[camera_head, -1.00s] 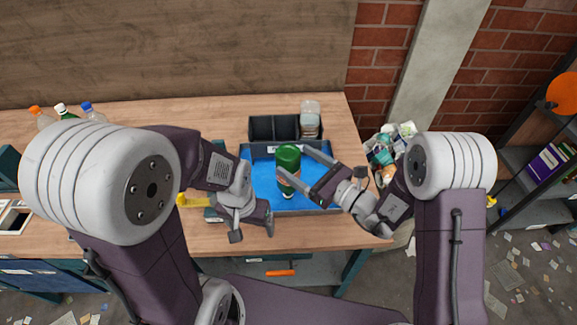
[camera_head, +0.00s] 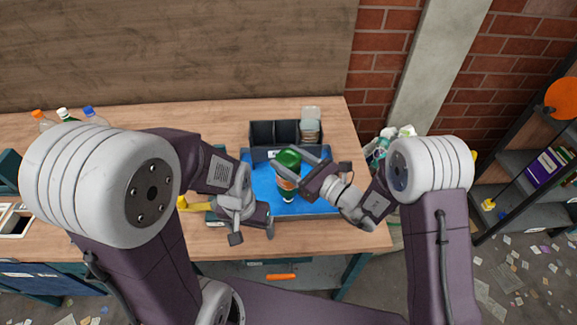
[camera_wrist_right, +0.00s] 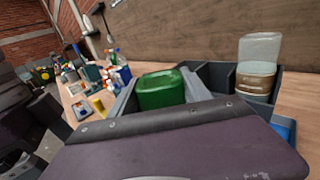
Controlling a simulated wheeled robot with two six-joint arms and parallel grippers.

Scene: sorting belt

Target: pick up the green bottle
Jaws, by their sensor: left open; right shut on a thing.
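The green bottle (camera_head: 288,160) is over the blue tray (camera_head: 258,178) in the head view, with its green base toward the camera and its narrow end pointing down the picture. An orange-brown band shows partly around it. My right gripper (camera_head: 287,172) is shut on the bottle, one finger at each side. In the right wrist view the bottle's green end (camera_wrist_right: 162,90) shows beyond the gripper body; the finger contact is mostly hidden there. My left gripper (camera_head: 254,231) is open and empty at the tray's lower left, apart from the bottle.
Several capped bottles (camera_head: 88,113) stand at the table's far left. A yellow object (camera_head: 190,204) lies left of the tray. The wooden table (camera_head: 190,115) is clear behind.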

